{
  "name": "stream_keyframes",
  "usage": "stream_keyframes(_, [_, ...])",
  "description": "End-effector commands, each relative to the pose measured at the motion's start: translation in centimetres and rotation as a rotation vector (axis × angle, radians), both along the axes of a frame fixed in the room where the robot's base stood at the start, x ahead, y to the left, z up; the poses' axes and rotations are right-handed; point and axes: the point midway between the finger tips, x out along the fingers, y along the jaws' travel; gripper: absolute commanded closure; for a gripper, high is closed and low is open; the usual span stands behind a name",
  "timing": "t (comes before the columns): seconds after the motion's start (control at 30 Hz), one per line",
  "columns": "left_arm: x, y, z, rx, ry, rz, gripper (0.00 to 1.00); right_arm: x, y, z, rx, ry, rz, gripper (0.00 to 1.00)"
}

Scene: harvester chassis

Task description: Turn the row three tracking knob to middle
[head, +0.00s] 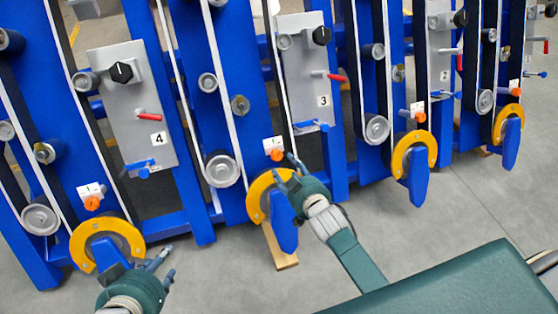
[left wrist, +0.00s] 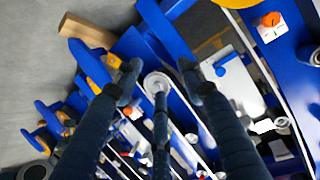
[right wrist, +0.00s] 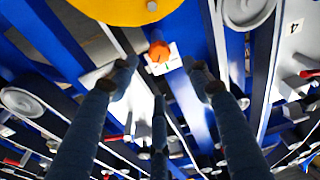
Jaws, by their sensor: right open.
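An orange knob (head: 277,155) on a small white label is on the blue frame, beside and below the grey panel marked 3 (head: 322,101). My right gripper (head: 287,168) is open and empty, just below that knob. In the right wrist view the orange knob (right wrist: 159,51) shows between and beyond the spread fingertips (right wrist: 163,70), with no contact visible. I cannot tell its setting clearly. A black knob (head: 321,35) sits at the top of panel 3. My left gripper (head: 166,264) is open and empty, low at the left; its fingers also show apart in the left wrist view (left wrist: 158,70).
Yellow half-ring guards (head: 414,140) with blue arms stick out from the frames. The panel marked 4 (head: 157,140) is at the left, with red and blue levers. A wooden block (head: 283,255) lies on the floor below my right gripper. Grey floor in front is largely clear.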

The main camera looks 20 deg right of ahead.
Motion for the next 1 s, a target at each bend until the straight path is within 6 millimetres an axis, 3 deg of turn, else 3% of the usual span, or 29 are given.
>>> stream_keyframes(0.2, [3.6,-1.3,2.8,-0.041,-0.183,-0.014,0.60,2.2,0.1,-1.0,0.000,-0.001,0.000,0.51])
stream_keyframes(0.5, [7.2,-3.0,8.0,-0.103,-0.447,-0.031,0.60,4.9,0.2,-2.2,0.000,0.001,0.000,0.51])
stream_keyframes(0.8, [9.1,-4.2,13.9,-0.166,-0.705,-0.047,0.60,7.3,0.4,-3.2,0.000,0.001,0.001,0.51])
stream_keyframes(1.0, [9.3,-4.6,16.5,-0.194,-0.814,-0.054,0.60,8.3,0.4,-3.6,0.000,0.001,0.001,0.51])
